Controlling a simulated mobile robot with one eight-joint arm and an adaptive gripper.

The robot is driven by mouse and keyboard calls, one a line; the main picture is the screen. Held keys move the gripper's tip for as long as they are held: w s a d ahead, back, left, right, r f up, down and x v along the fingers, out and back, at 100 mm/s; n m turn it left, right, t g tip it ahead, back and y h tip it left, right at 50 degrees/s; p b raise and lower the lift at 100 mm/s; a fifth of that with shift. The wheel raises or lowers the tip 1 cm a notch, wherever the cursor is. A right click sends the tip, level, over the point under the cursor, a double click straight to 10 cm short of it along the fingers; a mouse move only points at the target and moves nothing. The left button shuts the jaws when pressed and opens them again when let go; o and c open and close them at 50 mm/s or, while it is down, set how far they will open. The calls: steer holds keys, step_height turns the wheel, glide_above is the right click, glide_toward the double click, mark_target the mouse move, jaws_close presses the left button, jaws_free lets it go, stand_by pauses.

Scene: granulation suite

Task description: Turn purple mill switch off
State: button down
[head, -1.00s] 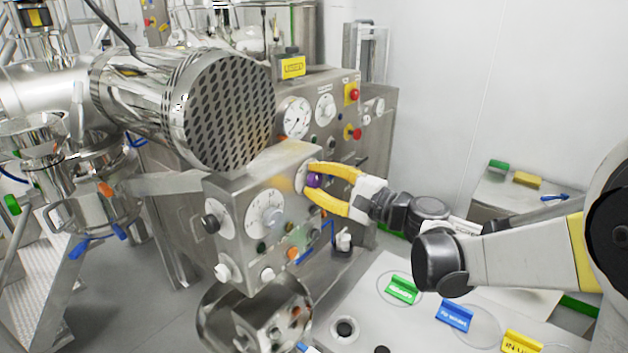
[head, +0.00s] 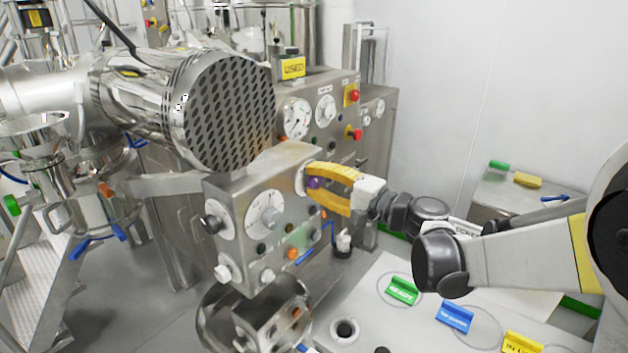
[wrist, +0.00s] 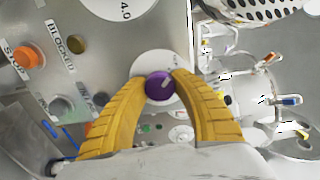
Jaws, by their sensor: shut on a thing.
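The purple mill switch (head: 314,182) is a round knob on a pale disc, high at the right end of the steel control panel (head: 240,190). In the wrist view the purple switch (wrist: 160,86) shows a light pointer mark slanting toward the upper right. My gripper (head: 309,181) has yellow fingers, one on each side of the knob and closed on it. In the wrist view the fingertips of my gripper (wrist: 159,78) touch or nearly cover the knob's sides. The lettering on the disc is mostly hidden.
A large perforated steel drum (head: 230,110) hangs above left. A bench with green, blue and yellow signs (head: 455,316) stands in front at the right.

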steer(key=c, duration=1)
jaws_free()
steer(key=shift+d, duration=0.1)
steer(key=v, duration=1.2)
